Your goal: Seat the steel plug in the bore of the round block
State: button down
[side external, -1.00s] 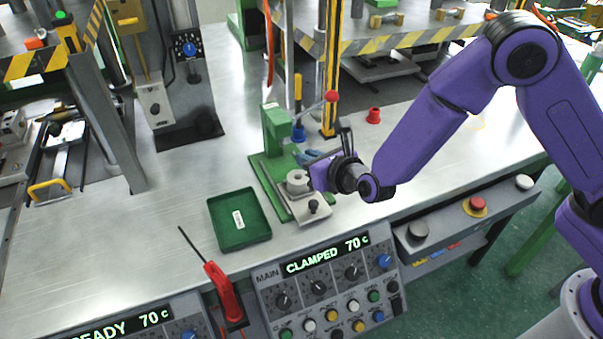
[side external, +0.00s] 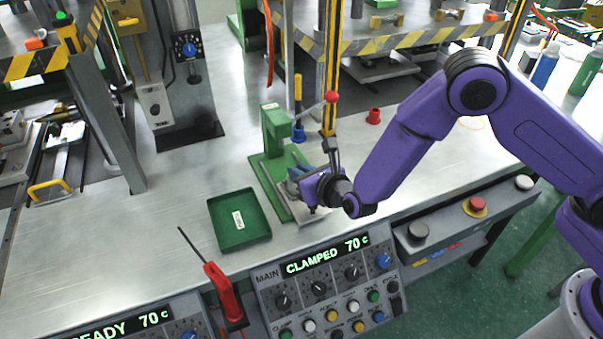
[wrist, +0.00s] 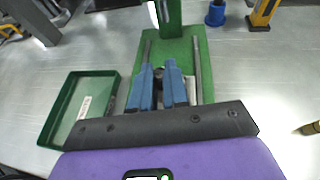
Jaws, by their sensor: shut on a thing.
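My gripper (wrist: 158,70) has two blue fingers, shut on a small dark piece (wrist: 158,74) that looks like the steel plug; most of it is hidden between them. In the side external view my gripper (side external: 296,174) is low over the steel plate (side external: 287,213) of the green press. The round block is hidden behind my gripper and fingers in both current views, so I cannot tell whether the plug is over, in or beside the bore.
The green press (side external: 274,130) rises just behind my gripper, with a red-knobbed lever (side external: 332,97). A green tray (side external: 240,220) lies to the left and a control panel (side external: 325,285) stands in front. Red (side external: 373,116) and blue (side external: 299,133) cups are behind.

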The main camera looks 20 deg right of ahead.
jog(key=shift+s+d+f, duration=0.1)
jog(key=shift+s+f, duration=0.1)
jog(key=shift+f, duration=0.35)
jog(key=shift+s+f, duration=0.15)
jog(key=shift+f, duration=0.35)
jog(key=c, duration=1.1)
grip_release()
jog(key=shift+w+d, duration=0.2)
jog(key=shift+d, duration=0.05)
jog(key=shift+r, duration=0.45)
jog(key=v, duration=1.2)
jog(key=shift+a+r, duration=0.35)
jog(key=shift+r, duration=0.1)
